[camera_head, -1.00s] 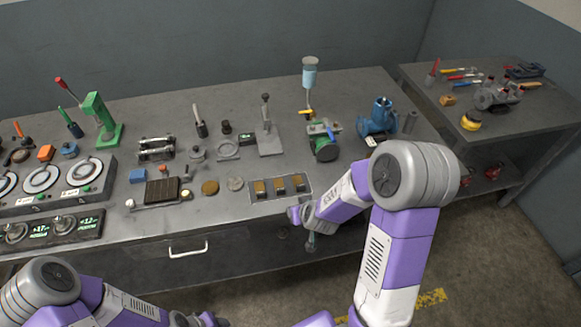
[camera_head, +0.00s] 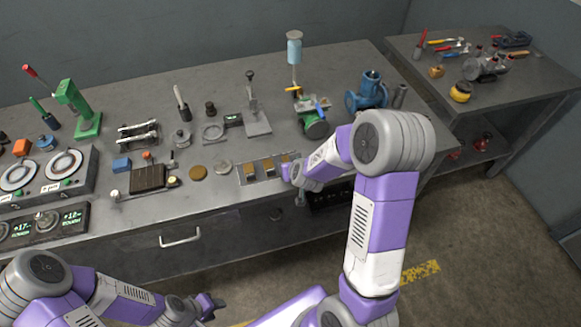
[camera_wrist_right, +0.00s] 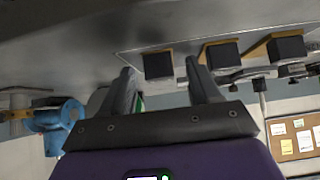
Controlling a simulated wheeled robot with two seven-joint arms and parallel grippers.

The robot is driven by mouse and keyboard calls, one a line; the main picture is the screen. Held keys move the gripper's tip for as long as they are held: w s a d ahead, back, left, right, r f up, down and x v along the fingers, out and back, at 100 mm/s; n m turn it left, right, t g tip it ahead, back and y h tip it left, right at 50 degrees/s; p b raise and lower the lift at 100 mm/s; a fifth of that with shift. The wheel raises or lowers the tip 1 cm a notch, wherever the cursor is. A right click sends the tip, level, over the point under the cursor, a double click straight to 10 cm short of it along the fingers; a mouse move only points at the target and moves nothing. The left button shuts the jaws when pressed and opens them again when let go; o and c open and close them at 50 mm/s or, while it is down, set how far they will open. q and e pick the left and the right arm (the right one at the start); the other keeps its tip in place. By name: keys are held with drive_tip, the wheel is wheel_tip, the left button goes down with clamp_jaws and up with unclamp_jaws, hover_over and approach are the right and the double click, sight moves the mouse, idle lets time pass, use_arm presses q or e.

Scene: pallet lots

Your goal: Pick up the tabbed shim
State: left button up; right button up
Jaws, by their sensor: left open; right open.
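A flat metal plate (camera_head: 259,179) lies near the front edge of the bench and bears three small brass-and-dark pieces: a left one (camera_head: 249,171), a middle one (camera_head: 268,166) and a right one partly hidden by my right gripper. I cannot tell which is the tabbed shim. My right gripper (camera_head: 289,172) is at the plate's right end. In the right wrist view its open fingers (camera_wrist_right: 163,82) point toward a dark block (camera_wrist_right: 158,66), with no contact visible. Two more dark blocks with tan tabs show beside it. My left gripper (camera_head: 213,304) is open and empty, low in front of the bench.
A brass disc (camera_head: 198,173) and a grey disc (camera_head: 222,167) lie left of the plate. A drawer handle (camera_head: 180,238) sticks out of the bench front.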

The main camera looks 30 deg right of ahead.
drive_tip(key=c, duration=1.1)
